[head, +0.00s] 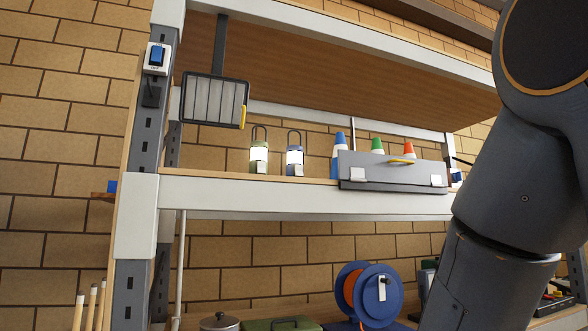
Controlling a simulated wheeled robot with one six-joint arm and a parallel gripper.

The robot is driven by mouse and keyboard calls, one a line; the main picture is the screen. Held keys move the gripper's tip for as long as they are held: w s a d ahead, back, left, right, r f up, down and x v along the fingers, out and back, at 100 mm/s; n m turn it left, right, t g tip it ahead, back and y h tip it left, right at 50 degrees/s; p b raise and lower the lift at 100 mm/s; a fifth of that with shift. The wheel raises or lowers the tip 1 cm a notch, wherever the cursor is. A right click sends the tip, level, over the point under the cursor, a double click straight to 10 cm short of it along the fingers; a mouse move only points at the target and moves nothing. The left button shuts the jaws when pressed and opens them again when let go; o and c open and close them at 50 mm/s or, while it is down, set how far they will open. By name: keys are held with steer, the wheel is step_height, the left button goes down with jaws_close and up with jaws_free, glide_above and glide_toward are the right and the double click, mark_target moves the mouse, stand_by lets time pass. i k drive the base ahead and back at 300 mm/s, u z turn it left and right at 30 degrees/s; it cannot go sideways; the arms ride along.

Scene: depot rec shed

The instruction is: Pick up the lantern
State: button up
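Two lanterns stand upright side by side on the middle shelf (300,196) in the head view. The left one is a green lantern (259,153) and the right one is a blue lantern (294,155). Both have a pale glowing middle and a dark loop handle on top. My arm fills the right side of the picture, well to the right of the lanterns. My gripper is outside the picture.
A grey case (392,172) with a yellow handle stands right of the lanterns, with blue, green and orange cones behind it. A barred panel (214,100) hangs at upper left. A blue reel (369,293) sits below. Grey uprights (139,220) frame the left side.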

mark_target(294, 152)
steer(key=z, duration=0.95)
steer(key=i, duration=0.65)
steer(key=u, duration=0.45)
